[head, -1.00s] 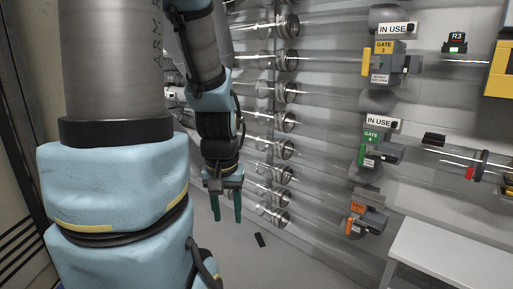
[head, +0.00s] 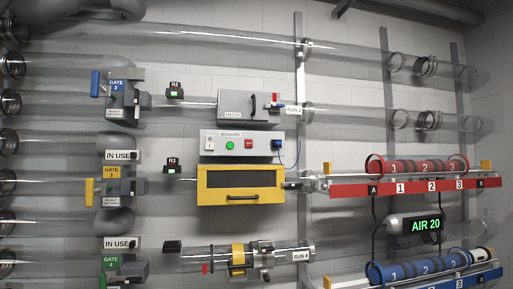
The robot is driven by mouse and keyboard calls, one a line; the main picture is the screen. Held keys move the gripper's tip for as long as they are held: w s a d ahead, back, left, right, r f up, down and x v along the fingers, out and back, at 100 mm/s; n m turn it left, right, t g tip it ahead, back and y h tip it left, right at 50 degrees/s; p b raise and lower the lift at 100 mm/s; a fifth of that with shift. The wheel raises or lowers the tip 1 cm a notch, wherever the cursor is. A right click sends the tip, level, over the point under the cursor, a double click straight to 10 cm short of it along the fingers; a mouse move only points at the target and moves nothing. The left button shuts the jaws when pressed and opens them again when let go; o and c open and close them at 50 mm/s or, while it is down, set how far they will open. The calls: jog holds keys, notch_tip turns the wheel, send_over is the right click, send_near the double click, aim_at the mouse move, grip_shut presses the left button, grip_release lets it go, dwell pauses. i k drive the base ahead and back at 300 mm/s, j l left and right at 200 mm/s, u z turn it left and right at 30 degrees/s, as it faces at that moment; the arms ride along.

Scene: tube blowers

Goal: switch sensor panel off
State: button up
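The sensor panel (head: 264,135) is a light grey box labelled "SENSORS" on the wall, near the middle of the head view. At its left end is a white plate with a small switch (head: 209,142); its position is too small to tell. A green button (head: 230,145) and a red button (head: 249,144) sit to the right of it. A blue plug (head: 277,144) with a blue cable is at the panel's right end. My gripper and arm are not in the current view.
A yellow box with a dark window and handle (head: 241,196) hangs directly below the panel. A grey hatch (head: 248,106) is directly above. Gate units stand left, among clear tubes. A red rack (head: 420,188) and a blue rack (head: 430,268) project at right.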

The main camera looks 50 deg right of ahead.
aim_at(209, 139)
jog(key=z, duration=1.7)
jog(key=l+z, duration=0.15)
jog(key=k+l+u, duration=0.1)
jog(key=k+l, duration=0.1)
jog(key=l, duration=0.05)
